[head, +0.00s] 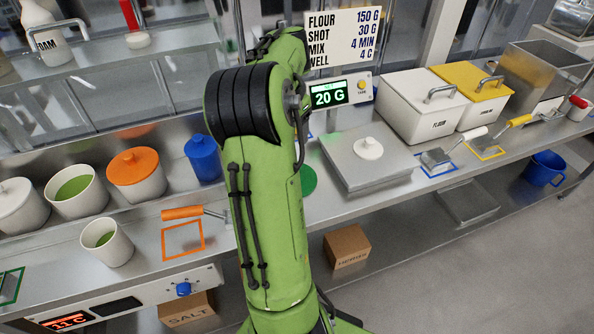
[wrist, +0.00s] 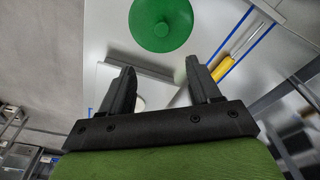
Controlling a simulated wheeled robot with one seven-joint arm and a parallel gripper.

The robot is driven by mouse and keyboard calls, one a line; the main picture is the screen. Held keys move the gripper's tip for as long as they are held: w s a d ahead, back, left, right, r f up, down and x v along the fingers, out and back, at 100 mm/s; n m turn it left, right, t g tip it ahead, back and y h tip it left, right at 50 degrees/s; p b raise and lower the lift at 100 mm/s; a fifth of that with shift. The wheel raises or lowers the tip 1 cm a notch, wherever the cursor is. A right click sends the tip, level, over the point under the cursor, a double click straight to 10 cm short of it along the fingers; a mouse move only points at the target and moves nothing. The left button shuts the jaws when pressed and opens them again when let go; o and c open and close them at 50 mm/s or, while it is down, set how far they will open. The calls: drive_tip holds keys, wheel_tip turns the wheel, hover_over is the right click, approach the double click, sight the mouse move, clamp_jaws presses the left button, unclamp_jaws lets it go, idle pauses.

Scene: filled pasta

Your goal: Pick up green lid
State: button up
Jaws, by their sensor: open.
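The green lid (wrist: 160,24) is a round disc with a small knob in its centre, seen at the top of the wrist view. In the head view, a part of the green lid (head: 308,181) shows on the counter just right of my arm, which hides the rest. My gripper (wrist: 158,72) is open and empty, its two dark fingers pointing toward the lid with a gap between them and it in the picture. In the head view my gripper is hidden behind my green arm.
A 20 G display (head: 328,95) stands behind.

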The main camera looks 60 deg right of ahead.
drive_tip(key=f+b, duration=0.1)
drive_tip(key=f, duration=0.4)
drive_tip(key=d+f+b, duration=0.1)
drive_tip(key=f+b, duration=0.1)
drive_tip(key=f, duration=0.3)
drive_tip(key=f+b, duration=0.1)
drive_tip(key=f, duration=0.4)
drive_tip(key=shift+w+d+f, duration=0.15)
drive_tip(key=shift+w+f, duration=0.05)
drive_tip(key=shift+f, duration=0.1)
drive_tip(key=shift+r, duration=0.1)
drive_tip(key=shift+c, duration=0.3)
drive_tip(key=c, duration=1)
